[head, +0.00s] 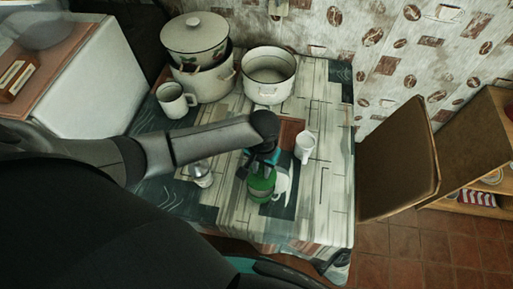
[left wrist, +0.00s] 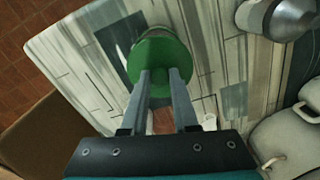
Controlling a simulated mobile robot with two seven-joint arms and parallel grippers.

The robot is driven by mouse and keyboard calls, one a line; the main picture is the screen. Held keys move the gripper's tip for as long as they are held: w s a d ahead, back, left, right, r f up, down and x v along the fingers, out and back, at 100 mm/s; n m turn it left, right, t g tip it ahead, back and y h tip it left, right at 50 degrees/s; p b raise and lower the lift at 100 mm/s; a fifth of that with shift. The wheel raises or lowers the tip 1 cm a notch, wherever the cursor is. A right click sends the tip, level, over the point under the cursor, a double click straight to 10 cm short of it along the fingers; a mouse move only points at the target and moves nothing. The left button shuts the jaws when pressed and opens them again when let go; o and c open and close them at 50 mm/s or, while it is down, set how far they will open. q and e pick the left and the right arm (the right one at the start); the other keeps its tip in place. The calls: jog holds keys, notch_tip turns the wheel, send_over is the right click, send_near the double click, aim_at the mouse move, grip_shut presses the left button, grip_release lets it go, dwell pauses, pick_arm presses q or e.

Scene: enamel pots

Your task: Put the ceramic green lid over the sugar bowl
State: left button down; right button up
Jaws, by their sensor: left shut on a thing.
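The green ceramic lid (left wrist: 160,60) is a round disc in the left wrist view, held at the tips of my left gripper (left wrist: 162,76). In the head view my left gripper (head: 263,162) points down at the table, with the green lid (head: 262,182) just under it. A rounded vessel, seemingly the sugar bowl (left wrist: 155,34), shows partly past the lid's far edge in the left wrist view. The lid hides most of it. I cannot tell whether the lid touches its rim. My right gripper is not in view.
A white cup (head: 306,146) stands right of the gripper, and a shiny grey object (head: 200,172) stands left. A white mug (head: 173,100), a lidded pot (head: 205,78) and an open pot (head: 268,75) stand at the back. The table's right side (head: 330,190) is clear.

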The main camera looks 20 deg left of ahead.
aim_at(261, 179)
pick_arm(q)
jog(key=shift+s+d, duration=0.1)
dwell(0.3)
jog(key=shift+r+p, duration=0.1)
jog(key=shift+p, duration=0.4)
notch_tip(261, 179, down, 4)
jog(key=shift+r+b, duration=0.15)
jog(key=shift+b, duration=1.1)
jog(key=shift+f+b, duration=0.45)
jog(key=shift+f, duration=0.75)
jog(key=shift+p, duration=0.3)
